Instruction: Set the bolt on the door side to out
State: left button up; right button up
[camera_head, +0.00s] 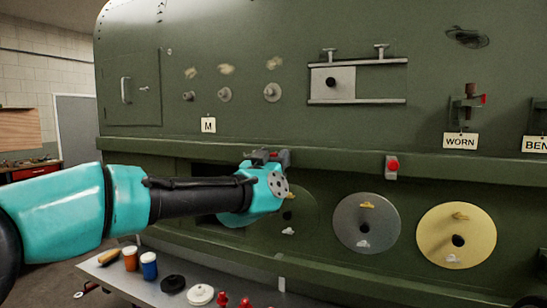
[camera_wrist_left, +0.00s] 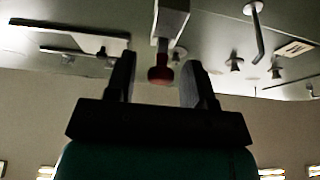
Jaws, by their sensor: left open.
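The door-side bolt is a grey block with a red knob on the ledge; in the head view it is mostly hidden by my left gripper (camera_head: 268,156). In the left wrist view the bolt's grey block (camera_wrist_left: 172,20) and red knob (camera_wrist_left: 160,74) show between the two fingers of my left gripper (camera_wrist_left: 160,85). The fingers stand apart, with a gap on each side of the knob. A second bolt (camera_head: 392,166) with a red knob sits farther right on the ledge. The small door (camera_head: 132,88) with a handle is at the upper left. My right gripper is not in view.
The green fuselage wall (camera_head: 240,50) fills the back, with a long ledge (camera_head: 330,155) across it. A grey disc (camera_head: 366,222) and a brass disc (camera_head: 456,235) are below the ledge. Jars and red knobs stand on a bench (camera_head: 125,280) below my left arm.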

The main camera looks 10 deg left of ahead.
pick_arm(q)
jog(key=shift+w+r, duration=0.1)
jog(key=shift+w, duration=0.1)
grip_shut()
dwell(0.4)
